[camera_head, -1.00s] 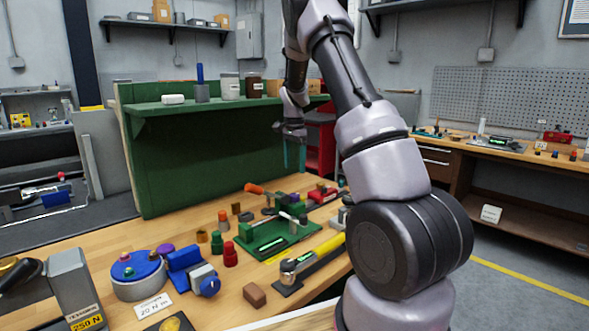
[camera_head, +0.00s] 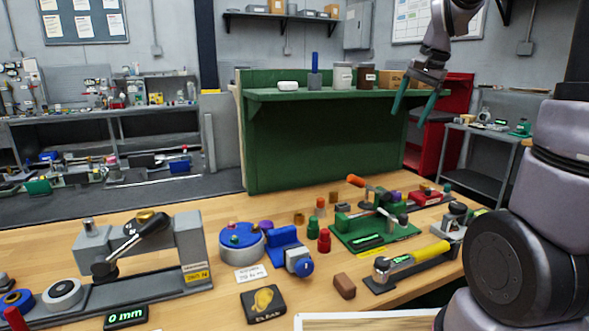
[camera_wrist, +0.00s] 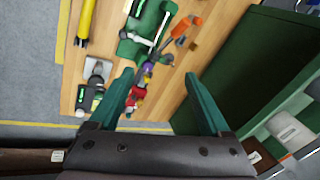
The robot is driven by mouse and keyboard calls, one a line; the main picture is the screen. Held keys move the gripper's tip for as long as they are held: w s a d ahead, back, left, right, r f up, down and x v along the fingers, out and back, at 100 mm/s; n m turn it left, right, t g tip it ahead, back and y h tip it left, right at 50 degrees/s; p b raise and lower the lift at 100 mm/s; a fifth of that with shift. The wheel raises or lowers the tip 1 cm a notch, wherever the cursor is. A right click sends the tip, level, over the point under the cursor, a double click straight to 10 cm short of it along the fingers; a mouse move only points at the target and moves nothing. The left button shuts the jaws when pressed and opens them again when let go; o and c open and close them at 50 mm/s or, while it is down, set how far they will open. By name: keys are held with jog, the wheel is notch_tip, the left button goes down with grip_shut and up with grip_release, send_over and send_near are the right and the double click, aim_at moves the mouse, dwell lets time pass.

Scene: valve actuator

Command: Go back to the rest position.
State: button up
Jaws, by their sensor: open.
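My gripper (camera_head: 418,92) is in the upper right of the head view, raised above the bench, in front of the right end of the green shelf. Its two teal fingers point down and stand apart with nothing between them. In the wrist view the open fingers (camera_wrist: 163,100) show with the bench far below. The green valve fixture (camera_head: 375,232) with its orange-handled lever sits on the wooden bench, well below and apart from my gripper. It also shows in the wrist view (camera_wrist: 140,35).
The green shelf unit (camera_head: 320,140) stands at the back of the bench, with jars on top. A grey clamp device (camera_head: 190,245), a blue round part (camera_head: 240,240), a yellow-handled wrench (camera_head: 420,255) and a brown block (camera_head: 344,286) lie on the bench. A red cabinet (camera_head: 440,130) stands behind.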

jog(key=s+a+r+n+t, duration=0.1)
jog(key=s+a+n, duration=0.1)
jog(key=s, duration=0.8)
jog(key=s+a+r+n+t, duration=0.2)
jog(key=s+n, duration=0.1)
jog(key=s, duration=0.7)
jog(key=shift+a+t, duration=0.3)
jog(key=shift+a, duration=0.05)
jog(key=shift+w+r, duration=0.15)
jog(key=shift+w, duration=0.05)
